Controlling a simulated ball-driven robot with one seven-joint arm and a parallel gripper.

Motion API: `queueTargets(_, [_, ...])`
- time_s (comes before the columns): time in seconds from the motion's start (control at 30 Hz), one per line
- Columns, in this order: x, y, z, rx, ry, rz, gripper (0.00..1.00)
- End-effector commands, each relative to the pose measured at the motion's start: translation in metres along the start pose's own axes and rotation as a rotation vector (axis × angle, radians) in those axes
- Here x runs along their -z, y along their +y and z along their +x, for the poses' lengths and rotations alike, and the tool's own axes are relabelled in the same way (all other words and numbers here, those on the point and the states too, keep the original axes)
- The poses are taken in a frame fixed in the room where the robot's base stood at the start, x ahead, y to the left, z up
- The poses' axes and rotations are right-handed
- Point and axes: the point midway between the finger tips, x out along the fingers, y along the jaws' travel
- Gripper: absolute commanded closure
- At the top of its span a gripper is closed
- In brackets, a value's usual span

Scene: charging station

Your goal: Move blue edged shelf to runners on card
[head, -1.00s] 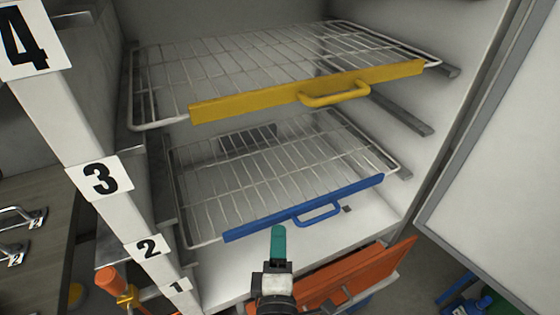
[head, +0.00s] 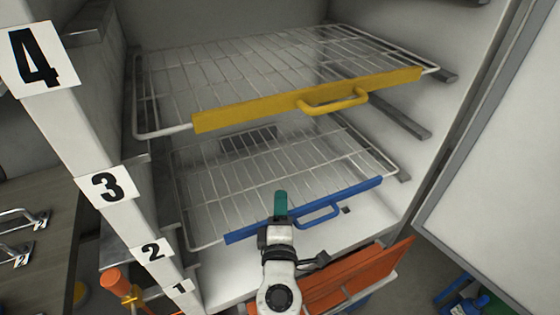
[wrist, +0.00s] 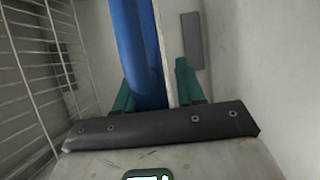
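The blue edged shelf (head: 346,196) is a wire rack with a blue front bar and looped handle, in the lower part of the cabinet under another rack. My gripper (head: 281,196) is in front of its bar, just left of the handle. In the wrist view, the teal fingers of my gripper (wrist: 156,88) are apart, with the blue part of the shelf (wrist: 138,45) between them, close to the left finger. A gap shows by the right finger. Number cards 4 (head: 38,58), 3 (head: 106,187), 2 (head: 152,250) and 1 (head: 180,287) run down the left post.
The yellow edged shelf (head: 240,113) sits above. A bare runner (head: 405,117) shows on the right wall between the racks. An orange panel (head: 345,282) is below. The open white door (head: 495,170) stands right. A bench (head: 45,240) with metal handles is at left.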

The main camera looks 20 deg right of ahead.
Motion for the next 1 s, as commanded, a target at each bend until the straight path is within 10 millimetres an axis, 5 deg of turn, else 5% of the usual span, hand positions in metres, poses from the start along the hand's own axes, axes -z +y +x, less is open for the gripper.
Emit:
queueTargets(0.47, [0.0, -0.0001, -0.0005, 0.0, 0.0, 0.0, 1.0])
queueTargets(1.0, [0.0002, 0.0012, -0.0004, -0.002, 0.0, 0.0, 1.0])
